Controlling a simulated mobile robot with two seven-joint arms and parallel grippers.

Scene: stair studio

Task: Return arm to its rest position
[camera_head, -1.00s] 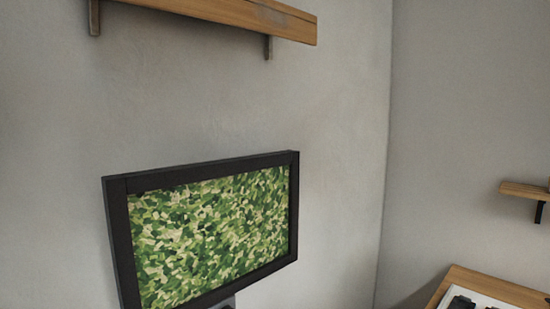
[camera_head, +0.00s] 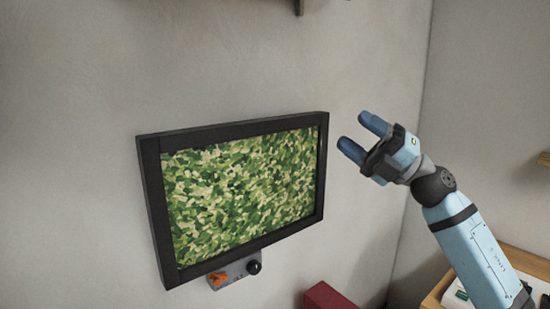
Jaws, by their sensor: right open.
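My right gripper (camera_head: 356,138) is in the right half of the head view, at the end of my light-blue right arm, which comes in from the lower right. Its two blue fingers are apart and nothing is between them. It is to the right of a black-framed screen (camera_head: 242,193) with a green camouflage-like pattern, and apart from it in the picture. My left gripper is not in view.
Below the screen is a small grey panel with an orange knob (camera_head: 217,279) and a black knob (camera_head: 254,267). A red object (camera_head: 327,297) shows at the bottom edge. A wooden table (camera_head: 437,290) is at lower right, partly behind my arm. A shelf edge (camera_head: 543,158) is at far right.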

